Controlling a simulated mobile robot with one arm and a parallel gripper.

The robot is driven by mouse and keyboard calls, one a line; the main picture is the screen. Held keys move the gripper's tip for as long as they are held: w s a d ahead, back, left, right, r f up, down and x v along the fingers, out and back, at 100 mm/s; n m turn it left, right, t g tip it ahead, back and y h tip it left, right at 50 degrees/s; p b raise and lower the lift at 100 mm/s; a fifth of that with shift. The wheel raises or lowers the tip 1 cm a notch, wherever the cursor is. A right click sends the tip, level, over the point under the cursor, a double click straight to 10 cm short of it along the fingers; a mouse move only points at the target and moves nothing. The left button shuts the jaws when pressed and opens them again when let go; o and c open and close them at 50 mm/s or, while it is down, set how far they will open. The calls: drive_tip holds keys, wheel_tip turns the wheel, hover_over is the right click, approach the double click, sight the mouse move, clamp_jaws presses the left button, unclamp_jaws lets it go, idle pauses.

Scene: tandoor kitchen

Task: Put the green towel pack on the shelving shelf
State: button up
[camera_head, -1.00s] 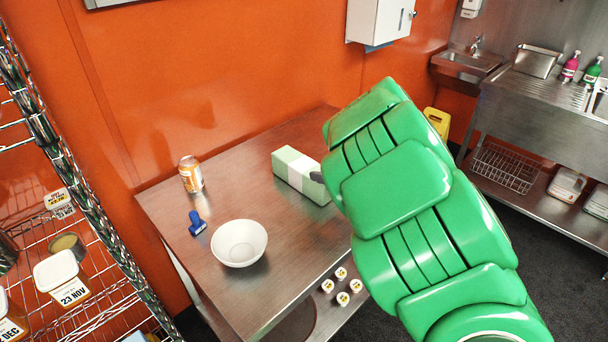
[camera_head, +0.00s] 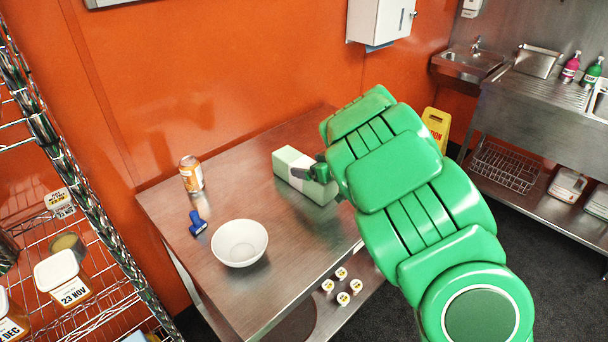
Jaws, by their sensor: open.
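The green towel pack (camera_head: 291,161) is a pale green block with a white band. It lies on the steel table (camera_head: 281,230) toward the back right. My gripper (camera_head: 308,174) is at the pack's right part, with a dark finger over its near top edge. The jaws are open; my green arm hides part of the gripper, and I cannot tell whether a finger touches the pack. The wire shelving (camera_head: 107,246) stands at the left, with labelled tubs on its shelf.
An orange can (camera_head: 191,174), a blue stamp-like object (camera_head: 197,223) and a white bowl (camera_head: 239,243) stand on the table left of the pack. A white-lidded tub (camera_head: 62,277) is on the shelving. A yellow floor sign (camera_head: 436,126) and sink unit are at the right.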

drive_tip(key=shift+w+a+f, duration=0.25)
drive_tip(key=shift+w+a, duration=0.2)
drive_tip(key=shift+w, duration=0.05)
drive_tip(key=shift+c, duration=0.3)
drive_tip(key=c, duration=1.2)
drive_tip(key=shift+o, duration=0.2)
drive_tip(key=shift+r, duration=0.1)
